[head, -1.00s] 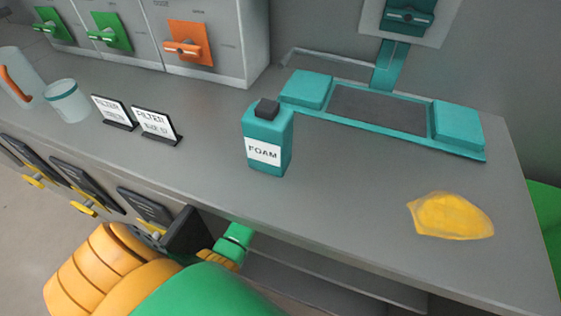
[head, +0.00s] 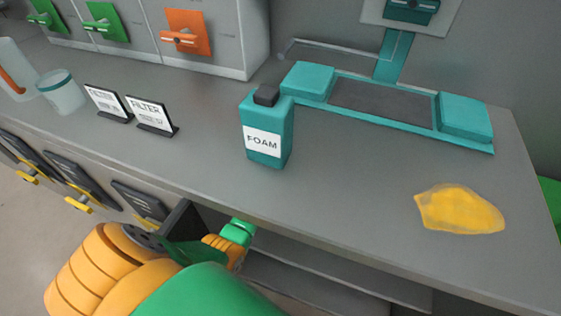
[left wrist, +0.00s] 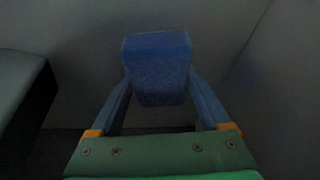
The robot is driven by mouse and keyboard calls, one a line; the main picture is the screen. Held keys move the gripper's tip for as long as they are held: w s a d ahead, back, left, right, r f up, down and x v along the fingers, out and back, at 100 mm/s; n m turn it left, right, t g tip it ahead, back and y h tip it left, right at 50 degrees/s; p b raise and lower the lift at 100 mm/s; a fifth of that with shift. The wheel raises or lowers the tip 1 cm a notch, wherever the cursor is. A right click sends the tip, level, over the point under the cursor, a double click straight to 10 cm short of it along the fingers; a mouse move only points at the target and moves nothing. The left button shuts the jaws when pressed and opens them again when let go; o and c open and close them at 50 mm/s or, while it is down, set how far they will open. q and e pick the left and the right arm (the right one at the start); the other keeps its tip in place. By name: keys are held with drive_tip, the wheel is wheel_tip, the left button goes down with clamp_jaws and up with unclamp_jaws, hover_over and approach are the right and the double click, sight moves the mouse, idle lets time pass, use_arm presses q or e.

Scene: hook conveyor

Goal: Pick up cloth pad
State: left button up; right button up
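A blue block-shaped pad (left wrist: 157,72) with a lined, textured face shows in the left wrist view; I take it for the cloth pad. My left gripper (left wrist: 158,82) has a finger along each side of it, and the pad fills the gap between the fingertips. The fingers look shut on it, though the picture is dark. In the head view my left arm reaches below the counter, and its gripper and the pad are hidden there. My right gripper is in neither view.
The grey counter (head: 330,205) holds a foam bottle (head: 266,128), a yellow cloth-like heap (head: 459,209), filter signs (head: 150,115), a cup (head: 60,92) and a teal tray stand (head: 465,118). A shelf edge (head: 330,280) shows below the counter. Grey walls surround the pad in the wrist view.

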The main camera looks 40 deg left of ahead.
use_arm(q)
drive_tip(key=c, duration=0.4)
drive_tip(key=shift+r, duration=0.3)
drive_tip(key=p+v, duration=0.2)
drive_tip(key=v, duration=0.1)
drive_tip(key=shift+w+a+r+p, duration=0.1)
drive_tip(key=shift+w+r+p, duration=0.1)
drive_tip(key=shift+r+p, duration=0.2)
drive_tip(key=s+d+p, duration=0.1)
drive_tip(key=s, duration=0.4)
drive_tip(key=s+d+p, duration=0.1)
drive_tip(key=s+d, duration=0.1)
drive_tip(key=s, duration=0.4)
drive_tip(key=s+d+p, duration=0.1)
drive_tip(key=s+d, duration=0.1)
drive_tip(key=s, duration=0.3)
drive_tip(key=shift+s+d+f, duration=0.2)
drive_tip(key=shift+d, duration=0.05)
